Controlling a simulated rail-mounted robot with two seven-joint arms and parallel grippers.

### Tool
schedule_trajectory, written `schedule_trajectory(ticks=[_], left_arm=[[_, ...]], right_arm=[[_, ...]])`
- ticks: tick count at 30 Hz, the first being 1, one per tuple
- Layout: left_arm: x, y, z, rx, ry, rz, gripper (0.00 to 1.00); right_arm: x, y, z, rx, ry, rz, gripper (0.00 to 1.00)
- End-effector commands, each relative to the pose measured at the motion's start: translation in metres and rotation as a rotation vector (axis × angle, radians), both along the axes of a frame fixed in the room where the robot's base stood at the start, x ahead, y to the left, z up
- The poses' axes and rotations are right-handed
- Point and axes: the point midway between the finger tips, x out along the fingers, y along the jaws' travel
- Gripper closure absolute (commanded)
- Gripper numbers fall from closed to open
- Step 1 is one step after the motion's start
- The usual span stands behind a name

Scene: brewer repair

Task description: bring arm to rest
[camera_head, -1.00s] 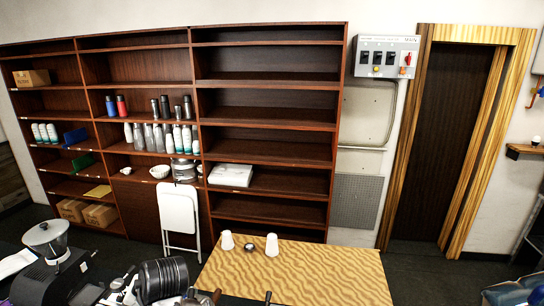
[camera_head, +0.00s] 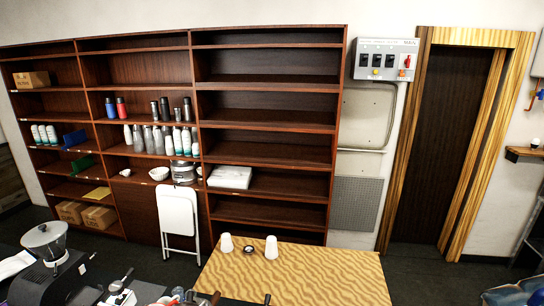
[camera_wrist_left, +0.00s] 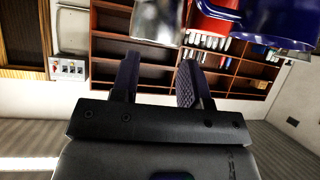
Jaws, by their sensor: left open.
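My left gripper (camera_wrist_left: 159,65) shows in the left wrist view, with its two dark fingers apart and no object held between them. A shiny metal vessel (camera_wrist_left: 158,22) is at the top of that view, past the fingertips; its distance from them is unclear. The head view does not show my left gripper. My right gripper is in neither current view.
A wavy-grained wooden table (camera_head: 310,275) holds two white cups (camera_head: 271,247) and a small dark round item (camera_head: 249,250). A grinder (camera_head: 45,240) stands at lower left. A blue glossy object (camera_wrist_left: 270,22) is at the wrist view's upper right. Tall shelves (camera_head: 265,120) line the wall.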

Motion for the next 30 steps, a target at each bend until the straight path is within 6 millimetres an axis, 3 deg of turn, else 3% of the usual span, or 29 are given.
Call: schedule_trajectory(ticks=[1,9,15,21,30], left_arm=[[-0.022,-0.002,-0.026,0.017,0.053,-0.024,0.58],[-0.131,0.000,-0.143,0.096,0.363,-0.094,0.58],[-0.205,0.007,-0.202,0.125,0.571,-0.117,0.58],[-0.247,0.009,-0.226,0.127,0.680,-0.126,0.58],[-0.258,0.009,-0.231,0.124,0.708,-0.127,0.58]], right_arm=[[0.000,0.000,0.000,0.001,0.000,-0.001,0.57],[-0.001,0.002,0.000,0.008,0.001,-0.005,0.57],[-0.001,0.003,0.000,0.009,0.002,-0.006,0.57],[-0.001,0.002,0.000,0.009,0.002,-0.006,0.57],[-0.001,0.000,0.000,0.001,0.002,-0.001,0.57]])
